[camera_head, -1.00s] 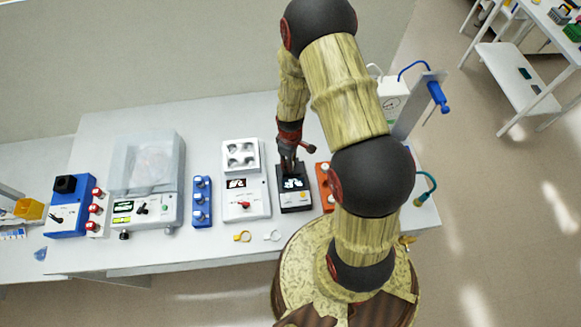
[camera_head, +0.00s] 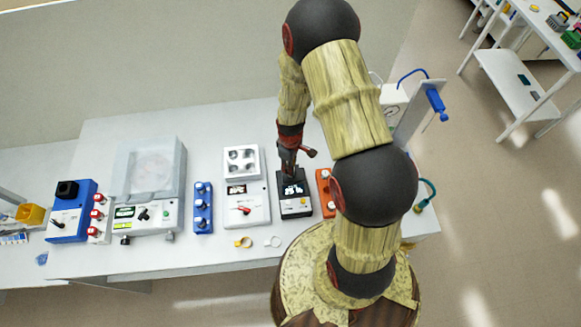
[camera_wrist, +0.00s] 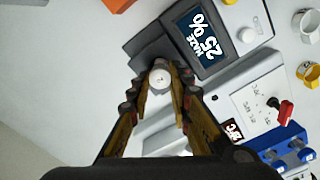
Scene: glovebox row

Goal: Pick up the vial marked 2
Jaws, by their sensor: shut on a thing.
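My gripper (camera_wrist: 160,85) is shut on a small vial (camera_wrist: 160,78) with a round white top, seen from above between the fingertips in the wrist view. No number shows on it, so I cannot tell whether it is the one marked 2. In the head view my gripper (camera_head: 289,174) points down at the back part of a black device (camera_head: 296,207) with a lit screen. The wrist view shows this device (camera_wrist: 178,22) close beside the fingers, its screen reading 25 %. I cannot tell whether the vial still touches the device.
A white device (camera_head: 255,208) with a red knob stands left of the black one, a white block with wells (camera_head: 241,161) behind it. A blue rack (camera_head: 203,221) and an orange rack (camera_head: 325,190) are nearby. Yellow (camera_head: 243,242) and white (camera_head: 273,241) rings lie in front.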

